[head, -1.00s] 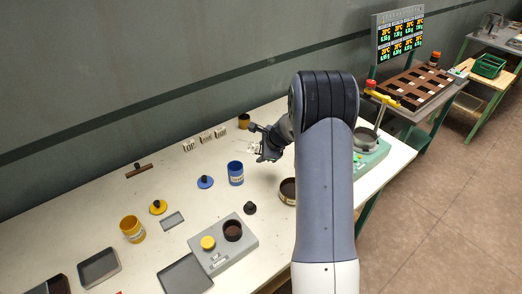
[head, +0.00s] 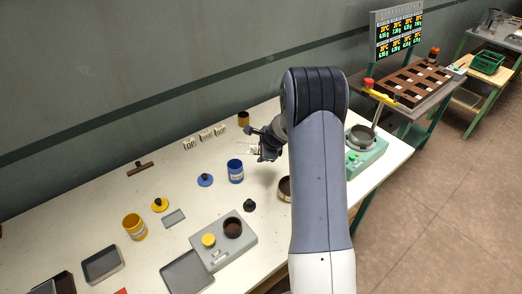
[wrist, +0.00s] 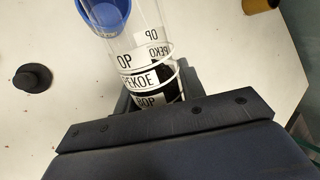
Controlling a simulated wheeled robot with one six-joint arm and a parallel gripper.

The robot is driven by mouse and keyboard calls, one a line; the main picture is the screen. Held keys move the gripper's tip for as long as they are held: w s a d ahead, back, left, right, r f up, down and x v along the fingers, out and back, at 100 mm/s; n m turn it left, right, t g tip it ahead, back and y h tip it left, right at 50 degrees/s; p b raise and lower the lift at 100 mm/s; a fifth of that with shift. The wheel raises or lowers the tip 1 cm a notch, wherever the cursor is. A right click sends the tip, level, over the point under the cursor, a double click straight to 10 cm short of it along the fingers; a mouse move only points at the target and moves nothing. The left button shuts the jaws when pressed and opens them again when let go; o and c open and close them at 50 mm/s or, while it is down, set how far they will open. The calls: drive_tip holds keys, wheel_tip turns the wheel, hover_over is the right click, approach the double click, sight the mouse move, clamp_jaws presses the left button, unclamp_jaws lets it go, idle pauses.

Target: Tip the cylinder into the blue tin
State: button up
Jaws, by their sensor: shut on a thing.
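The clear cylinder (wrist: 136,50) carries label bands reading OP, PEKOE and BOP, with dark material at its lower part. My gripper (head: 262,147) is shut on it; in the wrist view the jaws close around its lower end. The blue tin (head: 236,171) stands upright and open on the white table, left of and nearer than my gripper. In the wrist view the blue tin (wrist: 104,14) shows at the top, just beyond the cylinder's far end and partly hidden by it. The blue lid (head: 205,180) lies left of the tin.
A yellow tin (head: 134,227) and yellow lid (head: 160,204) stand further left. A grey unit (head: 222,241) with yellow and dark round tops and a black knobbed piece (head: 249,205) are nearer. A dark-yellow tin (head: 243,119) and small label blocks (head: 205,136) stand behind.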

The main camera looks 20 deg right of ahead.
sight(255, 145)
drive_tip(key=shift+f+p, duration=0.1)
drive_tip(key=shift+p, duration=0.35)
drive_tip(key=shift+f+n+g+h, duration=0.3)
drive_tip(key=shift+f+h, duration=0.3)
drive_tip(key=shift+h, duration=0.4)
drive_tip(key=shift+r+h+b, duration=0.1)
drive_tip(key=shift+h+b, duration=0.7)
drive_tip(key=shift+b, duration=0.05)
drive_tip(key=shift+w+a+r+n+h+b, duration=0.15)
drive_tip(key=shift+r+h+b, duration=0.25)
drive_tip(key=shift+b, duration=1.05)
drive_tip(key=shift+s+r+n+h+b, duration=0.1)
drive_tip(key=shift+r+n+h+b, duration=0.2)
drive_tip(key=shift+b, duration=1.15)
drive_tip(key=shift+w+a+r+n+h+b, duration=0.1)
drive_tip(key=shift+r+h+b, duration=0.35)
drive_tip(key=shift+b, duration=1)
drive_tip(key=shift+a+r+n+g+h+b, duration=0.2)
drive_tip(key=shift+r+h+b, duration=0.35)
drive_tip(key=shift+b, duration=0.95)
drive_tip(key=shift+a+r+n+g+h+b, duration=0.1)
drive_tip(key=shift+a+r+g+h+b, duration=0.2)
drive_tip(key=shift+h+b, duration=0.8)
